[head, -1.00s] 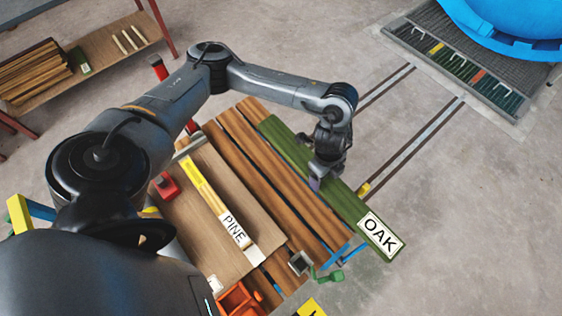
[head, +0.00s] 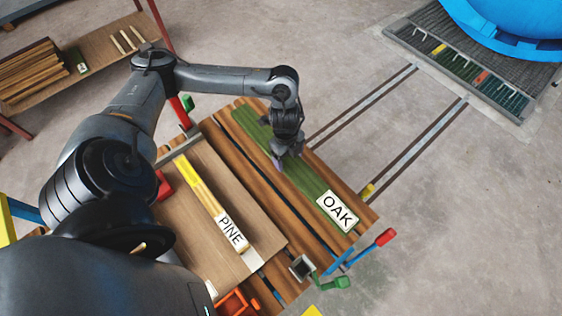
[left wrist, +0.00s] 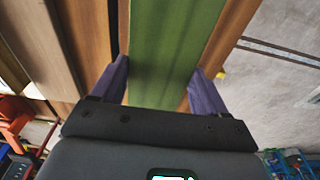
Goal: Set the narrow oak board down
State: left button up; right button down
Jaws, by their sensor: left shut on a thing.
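The narrow oak board (head: 308,177) is green with a white OAK label at its near end. It lies lengthwise over the brown planks of the bench, parallel to them. My left gripper (head: 288,155) is shut on its middle from above. In the left wrist view the board (left wrist: 168,40) runs between the two purple fingers, with brown plank showing on both sides. I cannot tell whether the board touches the planks or hovers just above them. My right gripper is not in view.
A pine board (head: 205,200) with a PINE label lies on a tan panel (head: 180,222) to the left. Floor rails (head: 410,150) run right to a grate (head: 470,75) by a blue vessel (head: 520,25).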

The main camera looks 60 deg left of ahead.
pick_arm(q)
jog(key=a, duration=0.1)
jog(key=a+f, duration=0.1)
jog(key=a+f+b, duration=0.1)
jog(key=shift+s+a, duration=0.3)
jog(key=shift+f+b, duration=0.75)
jog(key=shift+f, duration=1.3)
jog(key=o, duration=1.7)
jog(key=shift+f, duration=0.1)
